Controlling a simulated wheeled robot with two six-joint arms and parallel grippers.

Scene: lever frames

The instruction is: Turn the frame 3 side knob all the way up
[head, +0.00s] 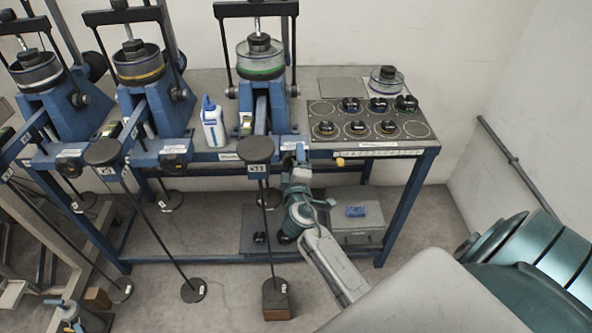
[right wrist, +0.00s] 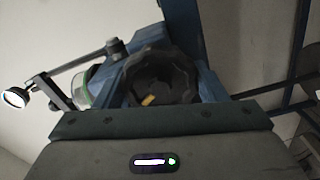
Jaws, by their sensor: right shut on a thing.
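Frame 3 (head: 262,112) is the rightmost blue lever frame on the bench, with a green-ringed round cell at its top. Its side knob (right wrist: 160,80) is black and lobed, with a short yellow mark, and shows in the right wrist view just beyond the gripper body. My right gripper (head: 300,153) reaches up to the right side of frame 3's base at the bench's front edge and is shut on the knob. The head view hides the knob behind the gripper.
Two similar lever frames (head: 150,75) stand to the left. A white bottle (head: 212,125) stands between frames. A plate with black weights (head: 352,129) lies to the right. Hanging rods with discs (head: 256,150) drop in front of the bench, one close left of my right arm.

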